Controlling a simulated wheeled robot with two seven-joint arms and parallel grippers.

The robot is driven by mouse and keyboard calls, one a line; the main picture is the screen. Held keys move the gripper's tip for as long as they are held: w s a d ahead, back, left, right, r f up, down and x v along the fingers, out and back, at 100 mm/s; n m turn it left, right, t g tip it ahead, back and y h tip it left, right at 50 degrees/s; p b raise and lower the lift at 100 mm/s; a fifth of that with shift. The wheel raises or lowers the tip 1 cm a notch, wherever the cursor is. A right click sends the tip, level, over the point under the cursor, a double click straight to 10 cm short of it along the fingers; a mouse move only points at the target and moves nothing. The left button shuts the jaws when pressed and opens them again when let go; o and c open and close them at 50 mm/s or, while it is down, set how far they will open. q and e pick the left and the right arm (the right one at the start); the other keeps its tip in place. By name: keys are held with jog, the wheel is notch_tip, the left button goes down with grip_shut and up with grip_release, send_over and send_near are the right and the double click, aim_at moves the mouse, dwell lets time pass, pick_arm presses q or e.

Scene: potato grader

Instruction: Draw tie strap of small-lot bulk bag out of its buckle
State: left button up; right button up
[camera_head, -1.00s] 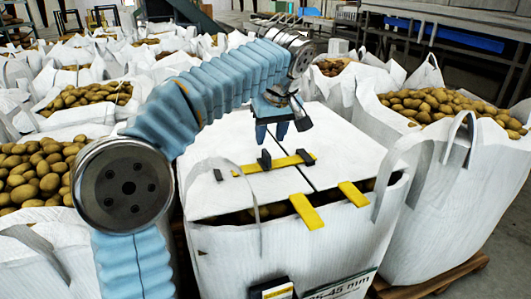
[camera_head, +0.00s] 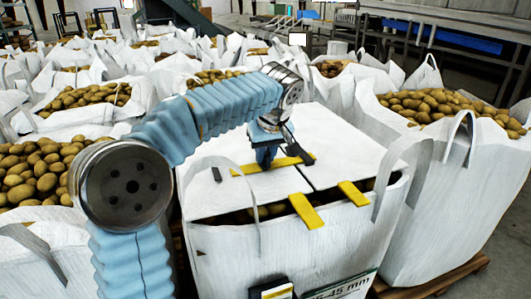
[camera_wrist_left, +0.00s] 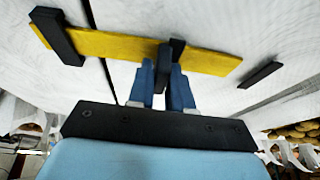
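The yellow tie strap (camera_head: 280,165) lies across the white top flaps of the small-lot bulk bag (camera_head: 335,215); it also shows in the left wrist view (camera_wrist_left: 110,45). Two black blocks stand on the strap, one at its right end (camera_head: 306,157) and one near its left part (camera_wrist_left: 177,48). I cannot tell which is the buckle. My left gripper (camera_head: 267,163) points down at the left block and hides it in the head view. In the left wrist view its blue fingers (camera_wrist_left: 164,75) are apart, with the block between or just behind the tips. My right gripper is not in view.
A thin black slot or bar (camera_head: 217,174) lies on the flap left of the strap. Two yellow tabs (camera_head: 306,211) (camera_head: 353,194) hang over the front edge. Bag loops (camera_head: 460,140) rise at the right. Potato-filled bags crowd all around.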

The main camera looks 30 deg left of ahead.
pick_arm(q)
grip_shut()
jog(key=s+a+b, duration=0.1)
jog(key=s+a, duration=0.1)
jog(key=s+a+b, duration=0.1)
jog(key=s+a, duration=0.2)
jog(key=shift+s, duration=0.3)
jog(key=o, duration=0.7)
grip_release()
